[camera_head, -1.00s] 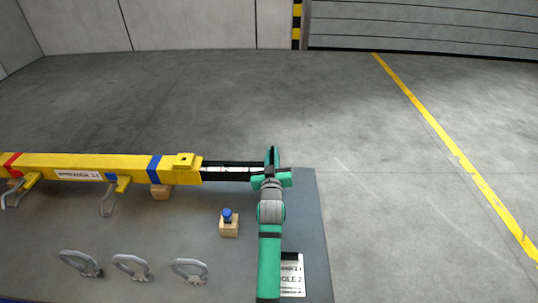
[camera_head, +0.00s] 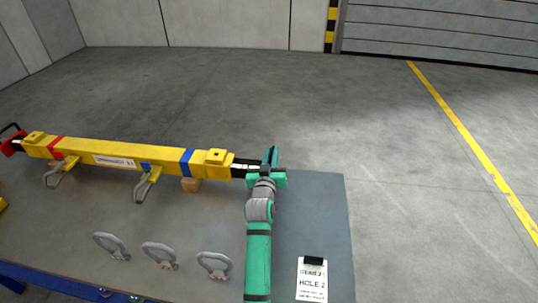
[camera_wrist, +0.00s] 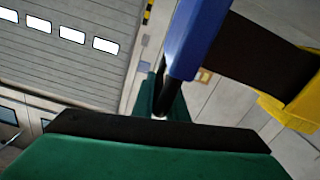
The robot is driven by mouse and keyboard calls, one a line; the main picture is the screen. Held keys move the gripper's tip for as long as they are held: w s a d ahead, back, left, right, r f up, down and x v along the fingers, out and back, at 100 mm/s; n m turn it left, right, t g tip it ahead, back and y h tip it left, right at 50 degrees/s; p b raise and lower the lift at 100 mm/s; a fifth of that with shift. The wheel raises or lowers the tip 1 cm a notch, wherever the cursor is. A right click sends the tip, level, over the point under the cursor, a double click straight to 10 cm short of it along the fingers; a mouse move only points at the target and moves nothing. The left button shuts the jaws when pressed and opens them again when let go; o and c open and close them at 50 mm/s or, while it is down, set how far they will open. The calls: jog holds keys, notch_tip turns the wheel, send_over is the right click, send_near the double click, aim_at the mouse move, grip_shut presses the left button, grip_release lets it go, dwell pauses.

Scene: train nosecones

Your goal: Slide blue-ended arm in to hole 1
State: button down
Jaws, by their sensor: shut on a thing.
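A long yellow beam (camera_head: 130,155) with red and blue bands lies along the far side of the grey table. A dark arm (camera_head: 245,166) sticks out of its right end, beside the blue band. The wrist view shows the dark arm (camera_wrist: 262,62) running from the yellow beam end (camera_wrist: 295,105) to a blue end piece (camera_wrist: 196,38). My gripper (camera_head: 267,172) is at the outer end of the arm and shut on its blue end. In the head view the gripper hides that end. I cannot make out hole 1.
Several grey metal loops (camera_head: 160,256) lie on the table (camera_head: 200,215). A sign reading HOLE 2 (camera_head: 312,283) is at the front right. A red end piece (camera_head: 10,147) shows at the beam's far left. Open floor (camera_head: 400,180) lies to the right.

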jog(key=shift+a, duration=0.2)
jog(key=c, duration=1.8)
grip_release()
jog(key=shift+d, duration=0.1)
jog(key=shift+s, duration=0.1)
jog(key=v, duration=1)
jog(key=shift+s, duration=0.35)
